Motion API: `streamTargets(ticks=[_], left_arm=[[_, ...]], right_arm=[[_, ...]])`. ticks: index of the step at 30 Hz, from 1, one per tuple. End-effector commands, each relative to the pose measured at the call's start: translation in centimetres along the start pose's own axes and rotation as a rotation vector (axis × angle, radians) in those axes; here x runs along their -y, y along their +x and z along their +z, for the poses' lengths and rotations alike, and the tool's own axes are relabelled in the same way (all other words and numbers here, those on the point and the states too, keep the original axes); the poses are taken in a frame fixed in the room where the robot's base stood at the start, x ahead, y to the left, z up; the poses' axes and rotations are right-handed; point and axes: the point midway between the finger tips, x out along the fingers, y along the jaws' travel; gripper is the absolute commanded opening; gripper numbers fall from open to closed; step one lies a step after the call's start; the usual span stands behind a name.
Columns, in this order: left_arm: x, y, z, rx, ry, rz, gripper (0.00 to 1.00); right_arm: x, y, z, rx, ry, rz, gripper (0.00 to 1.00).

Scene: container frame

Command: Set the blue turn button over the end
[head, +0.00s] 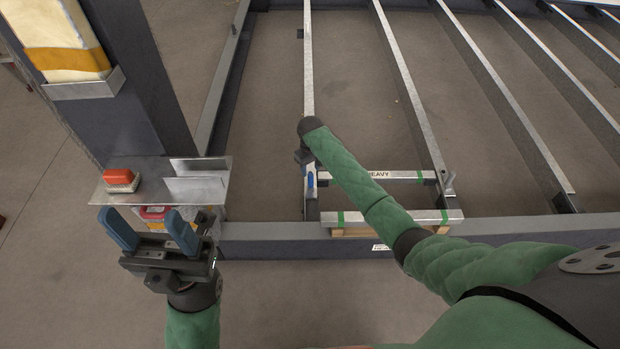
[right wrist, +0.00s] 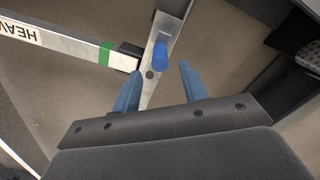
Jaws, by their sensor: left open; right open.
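The blue turn button (right wrist: 160,56) is a short blue peg on a metal strip in the right wrist view, just beyond my open fingertips. It also shows small in the head view (head: 310,180). Left of it, the HEAVY-labelled bar (right wrist: 65,38) ends in green tape and a dark end piece beside the strip; I cannot tell whether they touch. My right gripper (right wrist: 160,72) is open and empty, its blue fingers either side of the strip, short of the button. In the head view my arm hides most of it. My left gripper (head: 140,214) is open and empty at the lower left.
A metal shelf (head: 195,188) with a red button (head: 119,177) juts from the dark post (head: 130,70) near my left gripper. The HEAVY bar (head: 400,175) lies across the frame. Long metal rails (head: 410,85) run away at the back. Open floor shows between them.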

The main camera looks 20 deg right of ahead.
Motion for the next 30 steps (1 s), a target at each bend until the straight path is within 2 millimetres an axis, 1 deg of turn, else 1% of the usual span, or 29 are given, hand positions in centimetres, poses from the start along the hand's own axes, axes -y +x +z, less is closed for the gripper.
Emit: streamTargets(ticks=[1, 3, 9, 14, 22, 23, 27, 29, 30], left_arm=[[0.0, -0.2, -0.2, -0.012, -0.004, -0.001, 0.58], [-0.1, -0.4, -0.1, -0.011, -0.01, -0.005, 0.58], [-0.2, -0.6, 0.1, -0.016, -0.027, -0.014, 0.58], [-0.3, -0.6, 0.2, -0.017, -0.034, -0.017, 0.58], [-0.3, -0.5, 0.2, -0.019, -0.036, -0.017, 0.58], [-0.3, -0.5, 0.1, -0.019, -0.036, -0.017, 0.58], [-0.3, -0.5, 0.1, -0.019, -0.036, -0.017, 0.58], [-0.3, -0.5, 0.1, -0.019, -0.036, -0.017, 0.58], [-0.3, -0.5, 0.1, -0.019, -0.036, -0.017, 0.58]], right_arm=[[0.0, 1.2, 0.1, 0.003, 0.0, 0.0, 0.43], [0.0, 2.2, 0.1, 0.002, 0.001, 0.0, 0.43], [0.0, 4.5, 0.1, 0.001, 0.001, 0.0, 0.43], [0.0, 5.3, 0.1, 0.001, 0.001, 0.0, 0.43], [0.0, 5.4, 0.1, 0.001, 0.0, 0.0, 0.43], [0.0, 5.4, 0.1, 0.0, 0.0, 0.0, 0.41], [0.0, 5.4, 0.1, 0.0, 0.0, 0.0, 0.14], [0.0, 5.4, 0.1, 0.0, 0.0, 0.0, 0.02], [0.0, 5.4, 0.1, 0.0, 0.0, 0.0, 0.0]])
